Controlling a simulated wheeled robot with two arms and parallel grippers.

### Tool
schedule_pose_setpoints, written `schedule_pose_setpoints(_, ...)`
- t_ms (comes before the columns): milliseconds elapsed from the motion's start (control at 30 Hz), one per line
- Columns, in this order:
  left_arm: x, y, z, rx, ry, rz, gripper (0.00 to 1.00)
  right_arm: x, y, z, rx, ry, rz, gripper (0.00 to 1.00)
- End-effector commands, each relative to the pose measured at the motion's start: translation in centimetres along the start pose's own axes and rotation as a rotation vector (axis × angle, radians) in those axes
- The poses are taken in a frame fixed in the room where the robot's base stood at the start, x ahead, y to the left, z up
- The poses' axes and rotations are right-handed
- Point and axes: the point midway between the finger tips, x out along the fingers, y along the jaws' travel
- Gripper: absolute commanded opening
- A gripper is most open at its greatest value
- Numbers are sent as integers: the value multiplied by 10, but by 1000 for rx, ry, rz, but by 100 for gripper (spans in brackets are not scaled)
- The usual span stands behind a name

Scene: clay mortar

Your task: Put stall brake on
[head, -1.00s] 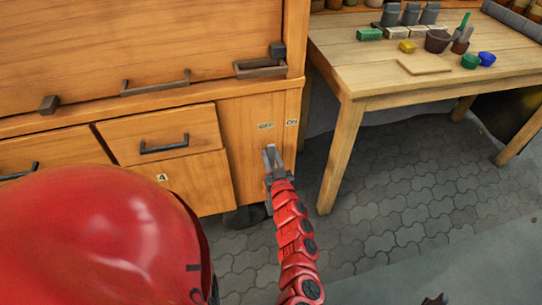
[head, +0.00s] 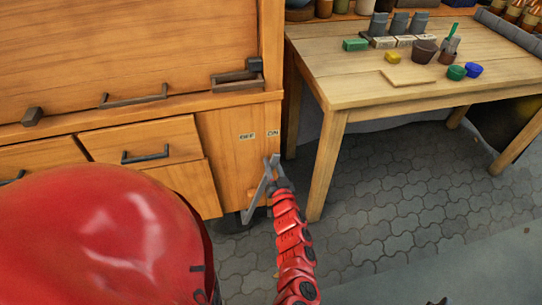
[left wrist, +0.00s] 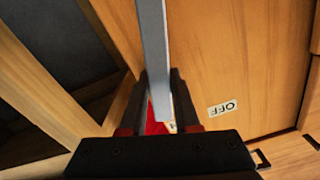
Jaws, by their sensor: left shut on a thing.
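The stall brake is a grey lever bar (head: 256,198) on the right end of the wooden stall's front. It leans with its upper end to the right, below the ON label (head: 272,133) and to the right of the OFF label (head: 246,136). My left gripper (head: 274,172) is shut on the lever near its upper end. In the left wrist view the lever (left wrist: 153,45) runs between the two dark fingers. The OFF label (left wrist: 222,108) shows upside down there, and the ON label is mostly hidden behind the gripper. My right gripper is not in view.
A wooden table (head: 370,96) with pots and small blocks stands to the right, its near leg (head: 325,165) close to my left arm. Drawers with dark handles (head: 145,154) are left of the lever. The paved floor (head: 375,190) under the table is clear.

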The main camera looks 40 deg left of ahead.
Motion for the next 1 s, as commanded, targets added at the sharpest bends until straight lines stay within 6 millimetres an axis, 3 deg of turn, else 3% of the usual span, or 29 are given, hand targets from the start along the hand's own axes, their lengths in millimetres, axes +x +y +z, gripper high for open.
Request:
schedule_pose_setpoints(133, -1, 4, 1, 4, -2, 11, 0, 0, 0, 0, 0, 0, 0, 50)
schedule_pose_setpoints(167, -1, 4, 1, 4, -2, 11, 34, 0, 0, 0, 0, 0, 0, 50)
schedule_pose_setpoints(300, -1, 4, 0, 3, -1, 10, 59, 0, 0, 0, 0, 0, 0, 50)
schedule_pose_setpoints(667, -4, 2, 0, 2, -1, 6, 60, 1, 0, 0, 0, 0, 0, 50)
schedule_pose_setpoints(867, -37, 3, -1, 4, -2, 11, 60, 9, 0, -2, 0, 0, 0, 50)
schedule_pose_setpoints(1000, -75, 3, -1, 3, -5, 13, 60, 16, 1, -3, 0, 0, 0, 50)
